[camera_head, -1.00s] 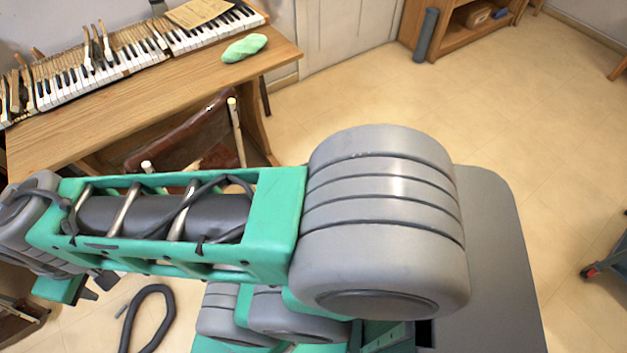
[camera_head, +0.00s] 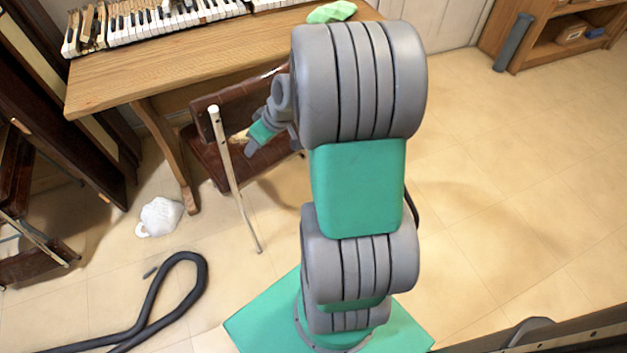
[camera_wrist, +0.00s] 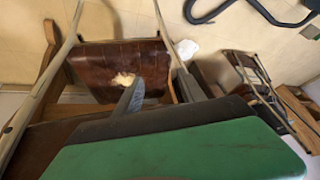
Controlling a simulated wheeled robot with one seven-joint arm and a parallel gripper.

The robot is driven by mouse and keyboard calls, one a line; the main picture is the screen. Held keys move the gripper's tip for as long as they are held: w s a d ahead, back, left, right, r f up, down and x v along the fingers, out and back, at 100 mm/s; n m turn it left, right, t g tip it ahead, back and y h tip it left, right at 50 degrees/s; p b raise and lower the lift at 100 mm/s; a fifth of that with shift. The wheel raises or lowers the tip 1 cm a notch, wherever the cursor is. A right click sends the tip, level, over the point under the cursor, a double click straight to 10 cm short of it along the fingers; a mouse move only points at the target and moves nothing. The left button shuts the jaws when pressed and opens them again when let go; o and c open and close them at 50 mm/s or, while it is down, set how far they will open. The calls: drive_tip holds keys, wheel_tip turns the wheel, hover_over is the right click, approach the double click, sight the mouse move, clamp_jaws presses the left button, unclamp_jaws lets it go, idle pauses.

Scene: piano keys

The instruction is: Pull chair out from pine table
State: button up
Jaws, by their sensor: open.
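The pine table (camera_head: 120,84) stands at the upper left of the head view, with the piano keys on it. The chair (camera_head: 212,160) has a dark brown seat and back and pale metal posts, and it stands partly under the table's front edge. My gripper (camera_head: 251,150) is open over the chair, between its front post and my arm. In the wrist view the brown chair seat (camera_wrist: 108,62) with a pale torn patch fills the upper middle. My gripper (camera_wrist: 157,88) shows there with its fingers apart. Contact with the chair cannot be told. My arm hides the chair's right side.
A white bag (camera_head: 160,216) and a dark hose (camera_head: 168,290) lie on the floor at left. Other dark brown chairs (camera_head: 12,170) stand at the left edge. A green cloth (camera_head: 332,11) lies on the table. The floor at right is open.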

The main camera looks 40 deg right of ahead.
drive_tip(key=s+d+f+m+t+h+b, duration=0.1)
drive_tip(key=d+f+t+b, duration=0.1)
drive_tip(key=d+f+b, duration=0.55)
drive_tip(key=s+d+f+m+t+h+b, duration=0.1)
drive_tip(key=d+f+t+b, duration=0.15)
drive_tip(key=d+f, duration=0.9)
drive_tip(key=s+d+f+m+t+b, duration=0.15)
drive_tip(key=d+f+b, duration=0.3)
drive_tip(key=f, duration=0.95)
drive_tip(key=shift+n+t, duration=0.35)
drive_tip(key=shift+t, duration=0.05)
drive_tip(key=b+x, duration=0.3)
drive_tip(key=x, duration=0.3)
drive_tip(key=b+x, duration=0.3)
drive_tip(key=x, duration=0.3)
drive_tip(key=shift+w+d+f+b, duration=0.1)
drive_tip(key=shift+d+f+b, duration=0.15)
drive_tip(key=shift+f+b, duration=0.1)
drive_tip(key=shift+w+r, duration=0.15)
drive_tip(key=shift+w, duration=0.3)
clamp_jaws()
